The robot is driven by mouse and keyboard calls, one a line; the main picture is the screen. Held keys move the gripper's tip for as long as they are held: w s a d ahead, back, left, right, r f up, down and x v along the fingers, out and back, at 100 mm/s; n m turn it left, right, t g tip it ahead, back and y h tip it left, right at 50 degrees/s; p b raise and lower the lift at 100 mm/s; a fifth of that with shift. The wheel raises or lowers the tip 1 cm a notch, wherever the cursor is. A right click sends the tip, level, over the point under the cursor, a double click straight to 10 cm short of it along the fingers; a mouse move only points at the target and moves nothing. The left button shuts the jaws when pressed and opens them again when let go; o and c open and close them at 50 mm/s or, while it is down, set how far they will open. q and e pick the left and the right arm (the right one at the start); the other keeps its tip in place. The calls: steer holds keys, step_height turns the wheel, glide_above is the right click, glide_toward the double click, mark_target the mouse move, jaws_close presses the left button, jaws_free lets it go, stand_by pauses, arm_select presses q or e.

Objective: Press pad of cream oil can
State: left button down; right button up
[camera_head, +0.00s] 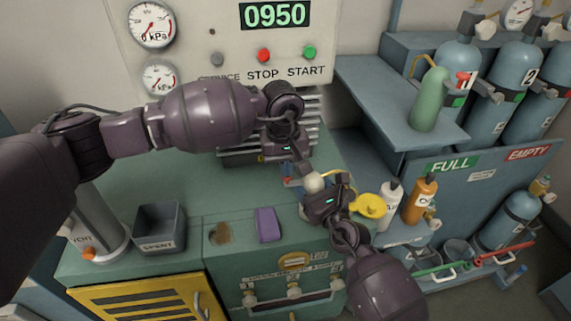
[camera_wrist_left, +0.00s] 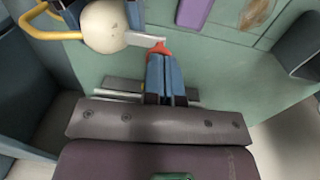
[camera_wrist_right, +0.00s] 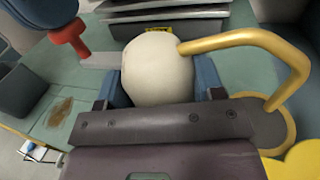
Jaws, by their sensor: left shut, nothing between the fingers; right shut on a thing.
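The cream oil can (camera_head: 314,183) shows as a round cream body between my arms. In the right wrist view its body (camera_wrist_right: 157,68) fills the space between the blue fingers of my right gripper (camera_wrist_right: 165,88), which is shut on it. A bent yellow handle (camera_wrist_right: 250,40) rises at its right. A flat grey tab (camera_wrist_right: 101,60) sticks out on the other side. My left gripper (camera_wrist_left: 164,68) is shut and empty, its red tips close to the end of the grey tab (camera_wrist_left: 142,39). I cannot tell whether they touch. The can's underside is hidden.
On the green bench are a purple block (camera_head: 268,225), a brown stain (camera_head: 220,234) and a grey SPENT bin (camera_head: 160,228). A white bottle (camera_head: 388,207), an orange bottle (camera_head: 419,200) and a yellow disc-like thing (camera_head: 370,206) stand at the right. A green bottle (camera_head: 430,100) is on the shelf.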

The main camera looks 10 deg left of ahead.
arm_select(q)
steer(key=shift+s+f, duration=0.15)
steer(key=shift+f, duration=1.2)
steer(key=shift+r, duration=0.1)
step_height(320, 180, up, 15)
steer(key=shift+a, duration=0.25)
stand_by(0.6)
steer(key=shift+r, duration=0.85)
steer(key=f, duration=1.4)
steer(key=shift+d, duration=0.3)
